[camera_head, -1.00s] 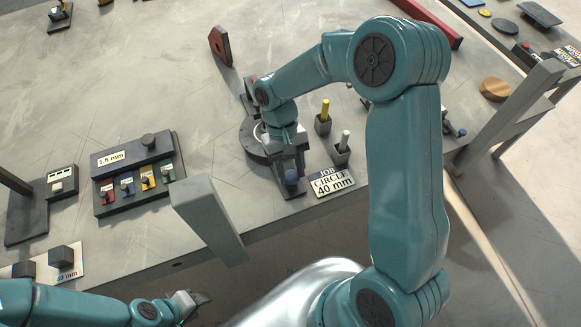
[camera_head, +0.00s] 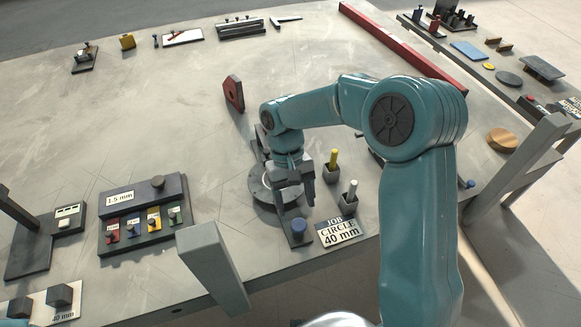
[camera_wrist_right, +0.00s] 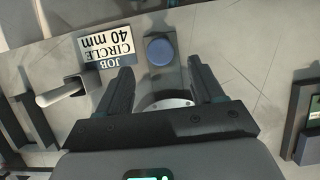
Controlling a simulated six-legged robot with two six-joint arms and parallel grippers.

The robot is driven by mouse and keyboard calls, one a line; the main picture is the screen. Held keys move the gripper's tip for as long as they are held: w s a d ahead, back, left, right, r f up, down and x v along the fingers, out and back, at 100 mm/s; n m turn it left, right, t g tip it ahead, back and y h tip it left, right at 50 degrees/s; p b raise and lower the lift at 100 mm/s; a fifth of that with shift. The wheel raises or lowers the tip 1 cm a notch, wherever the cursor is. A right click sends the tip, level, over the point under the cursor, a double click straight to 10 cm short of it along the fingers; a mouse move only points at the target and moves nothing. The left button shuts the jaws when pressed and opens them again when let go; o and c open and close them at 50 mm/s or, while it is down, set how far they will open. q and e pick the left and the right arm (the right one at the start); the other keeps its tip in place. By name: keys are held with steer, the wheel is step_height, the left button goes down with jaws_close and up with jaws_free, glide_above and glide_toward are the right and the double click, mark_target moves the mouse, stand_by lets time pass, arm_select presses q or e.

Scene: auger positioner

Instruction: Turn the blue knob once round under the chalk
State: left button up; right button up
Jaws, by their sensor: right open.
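The blue knob (camera_head: 299,227) stands on the near end of a dark plate at the front of the table, with a round disc (camera_head: 262,190) behind it. In the right wrist view the blue knob (camera_wrist_right: 160,51) lies ahead of and between the fingertips, apart from them. My right gripper (camera_head: 295,196) is open and empty, behind the knob and above the disc, part of which it hides; its open fingers (camera_wrist_right: 161,72) also show in the wrist view. A white stick (camera_head: 352,189) and a yellow stick (camera_head: 334,158) stand in dark holders; I cannot tell which is the chalk. My left gripper is out of view.
A "JOB CIRCLE 40 mm" sign (camera_head: 339,232) lies right of the knob. A panel with coloured levers (camera_head: 145,215) is at the left, and a grey post (camera_head: 212,268) rises in front. A red block (camera_head: 234,93) stands behind. The table middle is clear.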

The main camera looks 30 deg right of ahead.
steer(key=v, duration=1.1)
steer(key=shift+p, duration=0.3)
